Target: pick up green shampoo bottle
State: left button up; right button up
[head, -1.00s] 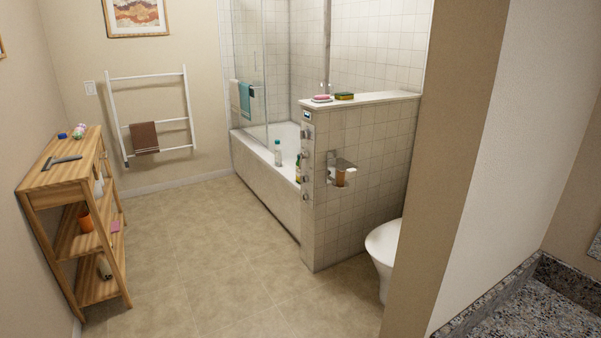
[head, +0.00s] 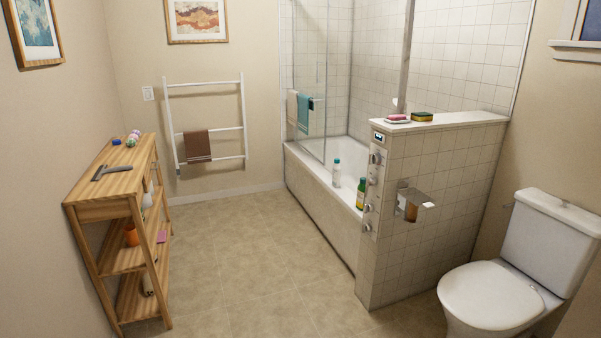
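A green bottle (head: 361,194) with a yellowish label stands upright on the near rim of the bathtub, close to the tiled half wall. A clear or white bottle with a teal cap (head: 337,173) stands a little farther along the same rim. The tub (head: 318,191) is white and lies behind the half wall. Neither of my grippers shows in the head view.
A wooden shelf (head: 88,211) with several small items stands on the left. The tiled half wall (head: 436,208) and a white toilet (head: 493,296) stand on the right. The beige floor (head: 245,262) between them is clear.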

aim_at(362, 187)
jog(key=i+u, duration=0.4)
jog(key=i, duration=1.55)
